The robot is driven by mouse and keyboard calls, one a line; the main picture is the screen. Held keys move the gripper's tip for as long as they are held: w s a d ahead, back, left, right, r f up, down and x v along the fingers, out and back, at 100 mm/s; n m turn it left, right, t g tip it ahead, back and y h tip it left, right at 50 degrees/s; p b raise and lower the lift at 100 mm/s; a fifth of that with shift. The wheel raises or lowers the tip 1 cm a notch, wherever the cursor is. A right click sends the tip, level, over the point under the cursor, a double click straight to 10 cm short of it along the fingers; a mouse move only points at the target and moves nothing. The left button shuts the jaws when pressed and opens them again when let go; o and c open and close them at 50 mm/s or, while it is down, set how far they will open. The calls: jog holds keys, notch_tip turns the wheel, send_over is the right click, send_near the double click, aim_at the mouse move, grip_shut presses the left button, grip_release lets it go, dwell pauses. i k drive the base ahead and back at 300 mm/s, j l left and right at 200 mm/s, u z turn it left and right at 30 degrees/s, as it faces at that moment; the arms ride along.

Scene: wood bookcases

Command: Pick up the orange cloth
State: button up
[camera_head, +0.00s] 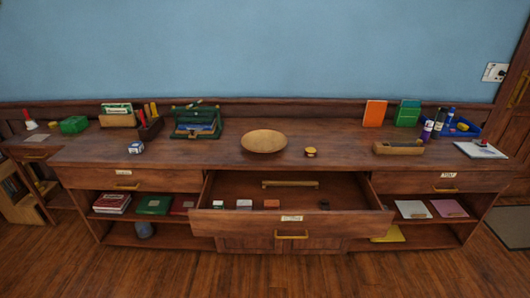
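An orange upright rectangular thing (374,113) stands at the back of the long wooden counter, right of the middle. It looks flat and stiff, like a book or card; I cannot tell whether it is cloth. A small orange-red block (271,203) lies in the open middle drawer (292,228). Nothing else orange is plainly a cloth. My gripper is not in view.
A wooden bowl (264,141) and a small yellow-topped round thing (310,152) stand on the counter (225,155). A green book (408,113) is beside the orange thing, near a blue tray (463,128). The open drawer juts forward; the floor (250,275) in front is clear.

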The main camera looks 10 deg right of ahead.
aim_at(269, 204)
jog(key=i+l, duration=0.15)
jog(key=i, duration=0.3)
jog(key=i+l, duration=0.2)
jog(key=i, duration=0.3)
jog(key=i+l, duration=0.6)
jog(key=i+j+u, duration=0.1)
jog(key=j, duration=0.3)
